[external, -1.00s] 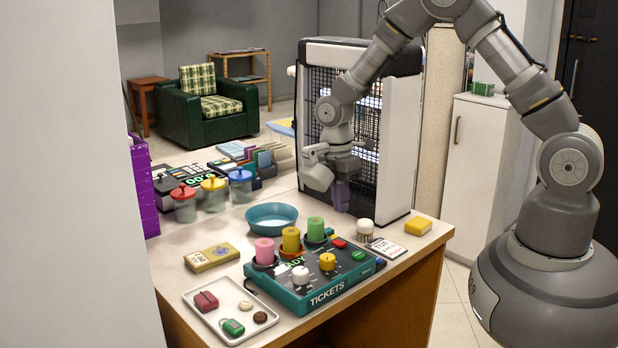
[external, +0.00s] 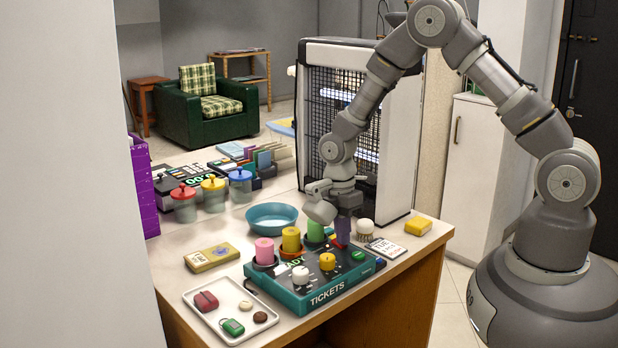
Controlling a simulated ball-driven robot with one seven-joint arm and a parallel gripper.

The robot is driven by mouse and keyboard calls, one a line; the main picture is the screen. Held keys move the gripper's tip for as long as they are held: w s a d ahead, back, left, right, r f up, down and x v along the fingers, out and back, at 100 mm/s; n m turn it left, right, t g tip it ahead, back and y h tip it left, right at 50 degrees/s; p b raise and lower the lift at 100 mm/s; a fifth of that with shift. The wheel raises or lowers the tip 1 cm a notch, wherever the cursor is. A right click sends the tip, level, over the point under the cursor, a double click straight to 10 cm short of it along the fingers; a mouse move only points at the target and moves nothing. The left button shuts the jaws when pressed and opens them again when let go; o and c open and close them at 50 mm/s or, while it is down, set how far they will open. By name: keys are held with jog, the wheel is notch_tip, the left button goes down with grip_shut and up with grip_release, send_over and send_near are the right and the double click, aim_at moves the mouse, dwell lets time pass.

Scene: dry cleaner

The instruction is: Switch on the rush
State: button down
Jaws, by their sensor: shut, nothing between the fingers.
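The teal ticket panel (external: 281,298), marked TICKETS, sits at the front of the counter. It carries a white knob (external: 300,274), a yellow knob (external: 327,261) and a green button (external: 358,256). Pink, yellow and green cylinders stand along its back edge. I cannot read which control is the rush. My gripper (external: 343,238) is shut and empty, pointing down at the panel's back right, right of the green cylinder (external: 315,230). It hides the spot of the red control there. I cannot tell whether the fingertips touch it.
A teal bowl (external: 271,217) stands behind the panel. A brush (external: 365,228), a white card (external: 386,247) and a yellow sponge (external: 418,225) lie to its right. A white tray (external: 204,314) with small items lies at the front left. A tall mesh-fronted cabinet (external: 396,150) stands behind my gripper.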

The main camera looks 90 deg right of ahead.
dwell(0.3)
jog(key=shift+w+d, duration=0.55)
jog(key=shift+d, duration=0.05)
jog(key=shift+r, duration=0.1)
notch_tip(320, 180, up, 14)
jog(key=w+d+p, duration=0.1)
jog(key=p, duration=0.5)
